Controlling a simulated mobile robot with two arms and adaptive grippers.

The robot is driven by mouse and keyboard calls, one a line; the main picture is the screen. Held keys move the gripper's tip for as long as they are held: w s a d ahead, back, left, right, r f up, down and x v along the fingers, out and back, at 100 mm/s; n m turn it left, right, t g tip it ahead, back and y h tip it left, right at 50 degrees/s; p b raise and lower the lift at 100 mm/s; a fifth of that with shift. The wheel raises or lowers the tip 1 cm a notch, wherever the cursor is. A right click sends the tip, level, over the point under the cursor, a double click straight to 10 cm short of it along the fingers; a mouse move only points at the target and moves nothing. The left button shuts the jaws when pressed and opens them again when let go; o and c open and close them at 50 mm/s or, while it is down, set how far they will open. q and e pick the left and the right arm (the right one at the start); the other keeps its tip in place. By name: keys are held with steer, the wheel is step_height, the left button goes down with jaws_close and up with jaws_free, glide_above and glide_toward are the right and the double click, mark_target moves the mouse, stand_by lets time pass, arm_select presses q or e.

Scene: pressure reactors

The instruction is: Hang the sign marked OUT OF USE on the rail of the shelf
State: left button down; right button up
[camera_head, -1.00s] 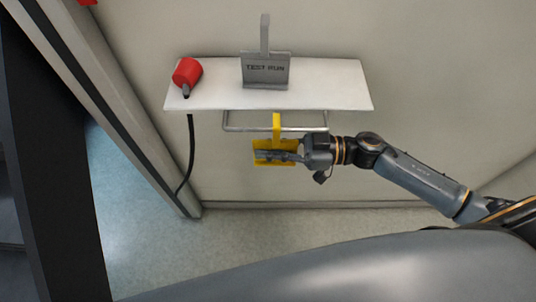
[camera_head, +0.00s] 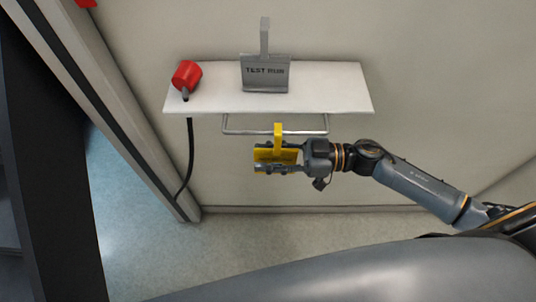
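The yellow sign (camera_head: 272,155) is below the shelf's front edge, its lettering too small to read. Its upright hook (camera_head: 278,132) crosses the front bar of the metal rail (camera_head: 245,132) and seems to hang over it; contact is hard to tell from above. My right gripper (camera_head: 268,160) comes in from the right, its two fingers spread apart around the sign plate, one on the far side and one on the near side. It looks open. The white shelf (camera_head: 330,90) is on the wall above the rail. My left gripper is not in view.
A grey sign marked TEST RUN (camera_head: 265,75) stands on the shelf. A red object with a dark tip (camera_head: 187,76) sits at the shelf's left end. A black cable (camera_head: 190,155) hangs below it.

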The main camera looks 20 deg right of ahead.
steer(key=shift+d, duration=0.1)
steer(key=v, duration=1.2)
steer(key=w+d+f+m+t+h, duration=0.4)
steer(key=d+f+h, duration=0.1)
steer(key=f, duration=0.5)
steer(key=w+d+f+m+t+h, duration=0.35)
steer(key=d+f+m+h, duration=0.2)
steer(key=f, duration=0.45)
steer(key=s+d+f+m+h, duration=0.1)
steer(key=s+f+h, duration=0.1)
steer(key=f, duration=0.4)
steer(key=s+d+f+m+h, duration=0.1)
steer(key=s+d+f+h, duration=0.1)
steer(key=f, duration=0.3)
steer(key=s+a+f+m+g+h, duration=0.1)
steer(key=s+f+g, duration=0.2)
steer(key=s+f, duration=0.35)
steer(key=s+a+f+g+h, duration=0.1)
steer(key=s+f+g+h, duration=0.1)
steer(key=s+f, duration=0.5)
steer(key=s+a+f+g, duration=0.3)
steer(key=s+a+f, duration=0.2)
steer(key=s, duration=0.4)
steer(key=s+a+f+g, duration=0.3)
steer(key=s+a+f, duration=0.1)
steer(key=s, duration=0.6)
steer(key=shift+a+f, duration=0.4)
steer(key=shift+g, duration=0.25)
